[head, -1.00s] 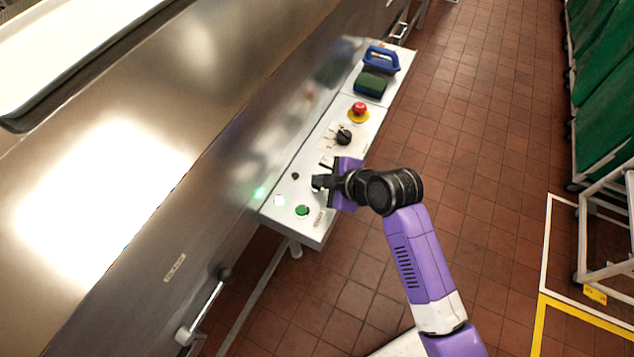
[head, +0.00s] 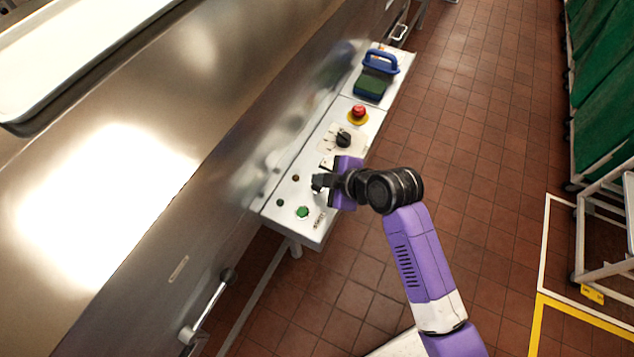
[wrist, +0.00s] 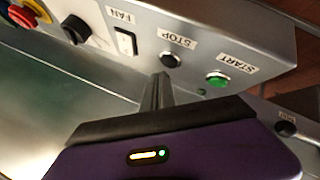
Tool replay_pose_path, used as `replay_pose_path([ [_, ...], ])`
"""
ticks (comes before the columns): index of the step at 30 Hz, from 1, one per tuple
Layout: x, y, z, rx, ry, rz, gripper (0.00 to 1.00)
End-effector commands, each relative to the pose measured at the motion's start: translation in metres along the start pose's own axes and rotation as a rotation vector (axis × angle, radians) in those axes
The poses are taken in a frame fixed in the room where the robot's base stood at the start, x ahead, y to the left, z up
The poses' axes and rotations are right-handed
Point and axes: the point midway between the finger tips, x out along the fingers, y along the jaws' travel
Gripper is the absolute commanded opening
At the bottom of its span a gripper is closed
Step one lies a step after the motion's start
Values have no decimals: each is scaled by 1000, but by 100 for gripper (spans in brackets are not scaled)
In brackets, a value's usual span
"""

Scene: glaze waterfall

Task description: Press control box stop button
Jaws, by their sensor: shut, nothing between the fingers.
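The control box (head: 290,226) is a pale metal panel along the side of the steel machine. In the wrist view its stop button (wrist: 171,60) is black and round under a STOP label. The green start button (wrist: 217,79) is to its right, and it also shows in the head view (head: 303,212). My gripper (head: 317,182) is shut and empty over the panel. In the wrist view its fingertips (wrist: 163,77) are close to the stop button; I cannot tell whether they touch it. In the head view my gripper hides the stop button.
A fan rocker switch (wrist: 125,42), a black knob (head: 343,138) and a red emergency button (head: 359,112) on yellow are farther along the panel. A blue-handled scrubber (head: 372,82) lies at its far end.

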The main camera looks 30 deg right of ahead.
Motion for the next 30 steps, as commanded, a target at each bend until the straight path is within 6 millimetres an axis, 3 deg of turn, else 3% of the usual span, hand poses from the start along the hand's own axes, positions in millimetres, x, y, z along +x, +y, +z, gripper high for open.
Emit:
replay_pose_path([
  [8,-1,1,-1,0,1,1,0],
  [24,-34,25,-25,0,1,0,0],
  [30,-35,25,-26,0,0,0,0],
])
